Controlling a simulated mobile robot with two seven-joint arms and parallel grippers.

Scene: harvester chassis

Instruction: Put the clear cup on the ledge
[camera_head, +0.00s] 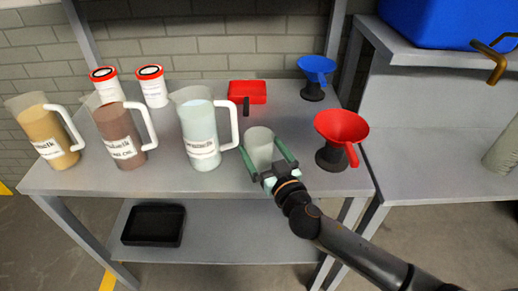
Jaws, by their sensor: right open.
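The clear cup (259,143) stands upright near the front edge of the grey table, right of the pitcher with pale blue liquid. My right gripper (267,158) comes in from the lower right. Its two green fingers are open, one on each side of the cup; whether they touch it I cannot tell. A raised grey ledge (400,52) is at the upper right, with a blue box on it. My left gripper is not in view.
Pitchers of pale blue (200,135), brown (118,135) and tan liquid (47,135) stand left of the cup. A red funnel (338,128) stands close on its right, and a blue funnel (316,70) behind. A blue box (440,20) occupies much of the ledge.

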